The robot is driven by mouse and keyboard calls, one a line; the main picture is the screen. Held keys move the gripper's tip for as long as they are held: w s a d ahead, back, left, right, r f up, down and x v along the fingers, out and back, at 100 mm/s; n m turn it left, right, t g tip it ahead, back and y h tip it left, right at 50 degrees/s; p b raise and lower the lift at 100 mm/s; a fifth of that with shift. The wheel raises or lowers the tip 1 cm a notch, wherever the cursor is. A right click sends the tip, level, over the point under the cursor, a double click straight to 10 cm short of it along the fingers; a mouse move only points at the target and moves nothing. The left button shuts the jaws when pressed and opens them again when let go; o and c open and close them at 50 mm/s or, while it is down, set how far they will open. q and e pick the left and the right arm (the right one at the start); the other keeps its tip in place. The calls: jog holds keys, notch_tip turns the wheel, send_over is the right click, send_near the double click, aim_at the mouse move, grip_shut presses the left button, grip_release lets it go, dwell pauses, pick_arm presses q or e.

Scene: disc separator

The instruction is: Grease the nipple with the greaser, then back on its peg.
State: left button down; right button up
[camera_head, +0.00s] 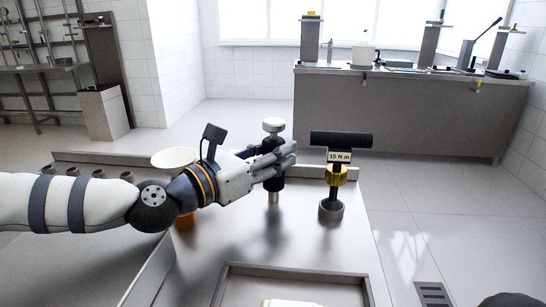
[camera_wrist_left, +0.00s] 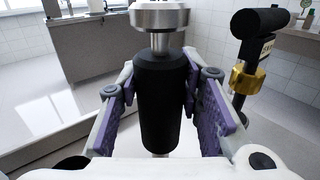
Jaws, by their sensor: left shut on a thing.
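The greaser, as it appears, is an upright black cylinder with a silver round cap (camera_head: 273,125) and a narrow silver tip (camera_head: 273,197). My left gripper (camera_head: 275,166) is shut around its black body, which also shows between the purple-padded fingers in the left wrist view (camera_wrist_left: 160,100). The tip seems to hang above the metal table top, with a dark reflection below it. I cannot pick out the nipple or the greaser's peg in these views. My right gripper is not in view.
A black T-handled tool (camera_head: 340,140) labelled 15 N m, with a gold collar, stands just right in a grey round base (camera_head: 331,210). A shallow tray (camera_head: 300,269) lies in front. A white bowl (camera_head: 175,157) is behind my left arm. A long counter (camera_head: 410,110) stands beyond.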

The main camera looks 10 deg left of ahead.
aim_at(273, 121)
pick_arm(q)
jog(key=shift+r+p, duration=1.55)
jog(key=shift+r, duration=1.8)
jog(key=shift+f, duration=0.15)
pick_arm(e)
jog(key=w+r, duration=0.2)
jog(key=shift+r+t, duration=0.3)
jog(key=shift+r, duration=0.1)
pick_arm(q)
jog(key=shift+f, duration=0.1)
